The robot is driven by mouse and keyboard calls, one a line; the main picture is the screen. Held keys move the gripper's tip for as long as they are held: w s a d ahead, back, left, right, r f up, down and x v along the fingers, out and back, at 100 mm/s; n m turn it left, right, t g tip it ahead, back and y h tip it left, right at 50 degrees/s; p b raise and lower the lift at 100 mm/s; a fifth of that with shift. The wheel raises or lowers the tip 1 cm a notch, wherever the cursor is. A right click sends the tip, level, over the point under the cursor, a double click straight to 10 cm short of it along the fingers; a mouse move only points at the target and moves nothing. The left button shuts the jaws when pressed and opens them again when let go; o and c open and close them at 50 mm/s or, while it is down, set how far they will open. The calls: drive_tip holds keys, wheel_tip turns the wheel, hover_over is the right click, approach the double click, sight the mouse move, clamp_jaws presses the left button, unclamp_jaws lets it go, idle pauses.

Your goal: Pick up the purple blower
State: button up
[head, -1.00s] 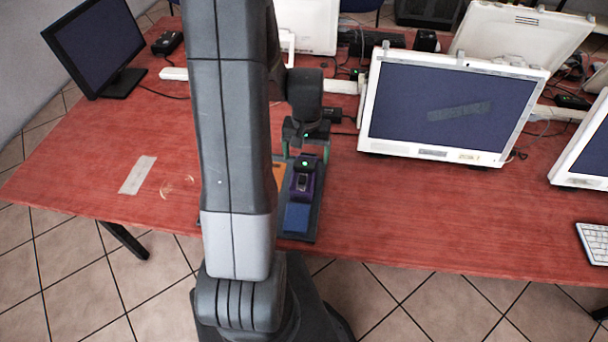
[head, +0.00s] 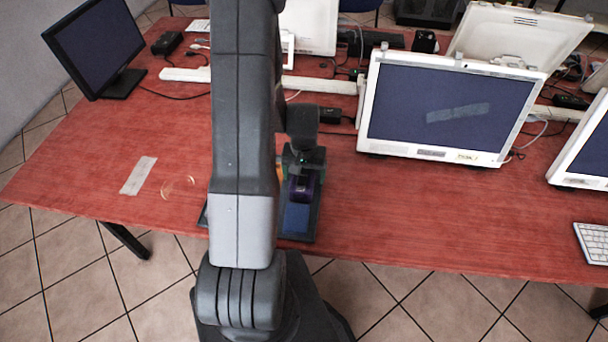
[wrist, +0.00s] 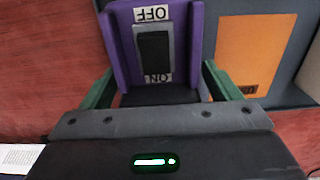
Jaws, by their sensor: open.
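In the head view the purple blower (head: 302,188) is partly hidden by my wrist and sits on a dark tray (head: 312,232). My gripper (wrist: 158,85) is open, with one green finger on each side of the blower's near end. I cannot tell whether the fingers touch it. In the head view my gripper (head: 303,165) is over the blower's far part.
An orange panel (wrist: 254,52) lies beside the blower on the tray, and a blue panel (head: 295,217) lies in front of it. A white monitor (head: 445,110) stands to the right.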

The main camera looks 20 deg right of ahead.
drive_tip(key=c, duration=1.3)
drive_tip(key=shift+o, duration=0.2)
drive_tip(key=shift+r, duration=5.05)
drive_tip(key=o, duration=0.6)
drive_tip(key=shift+c, duration=1.5)
